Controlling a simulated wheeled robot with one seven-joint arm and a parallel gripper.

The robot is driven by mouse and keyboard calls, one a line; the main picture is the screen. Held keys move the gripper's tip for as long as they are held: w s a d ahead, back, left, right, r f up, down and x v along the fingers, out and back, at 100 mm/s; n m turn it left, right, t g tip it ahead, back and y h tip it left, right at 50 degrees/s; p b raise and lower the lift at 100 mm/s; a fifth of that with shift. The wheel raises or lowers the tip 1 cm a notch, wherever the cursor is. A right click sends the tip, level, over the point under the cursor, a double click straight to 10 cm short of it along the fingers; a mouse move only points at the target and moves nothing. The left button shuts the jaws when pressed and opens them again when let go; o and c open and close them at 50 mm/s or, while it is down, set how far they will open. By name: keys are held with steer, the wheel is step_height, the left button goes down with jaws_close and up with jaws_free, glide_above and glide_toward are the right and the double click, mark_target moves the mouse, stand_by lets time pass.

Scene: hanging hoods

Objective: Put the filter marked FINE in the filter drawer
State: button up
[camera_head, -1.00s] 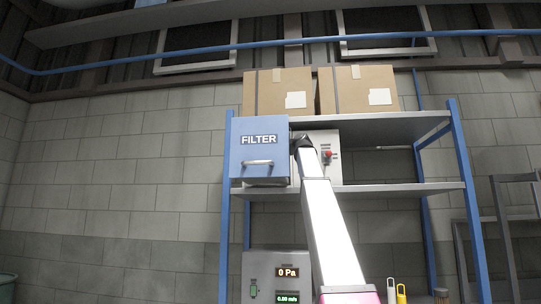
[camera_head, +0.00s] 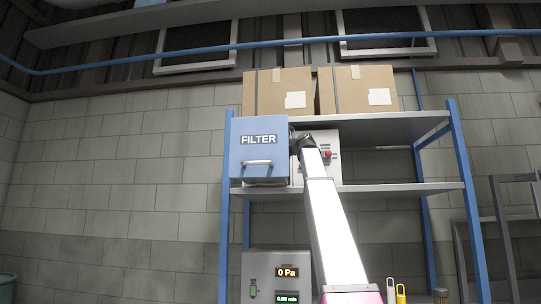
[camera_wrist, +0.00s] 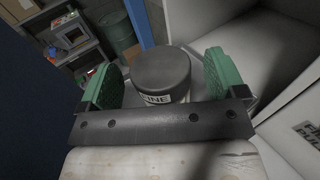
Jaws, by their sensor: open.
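My gripper is open. Its lower part is hidden behind the gripper's dark bar. The blue filter drawer (camera_head: 259,166) is marked FILTER and has a bar handle. In the head view my wrist is at the drawer's right edge, and the filter and fingers are hidden there. I cannot tell what the filter rests on.
A shelf rack (camera_head: 380,188) with blue posts holds the drawer unit and a grey box with a red knob (camera_head: 327,155). Cardboard boxes (camera_head: 357,90) stand above. Pale panels (camera_wrist: 285,45) stand close at the wrist view's right.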

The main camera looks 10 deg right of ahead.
steer(key=v, duration=1)
stand_by(0.9)
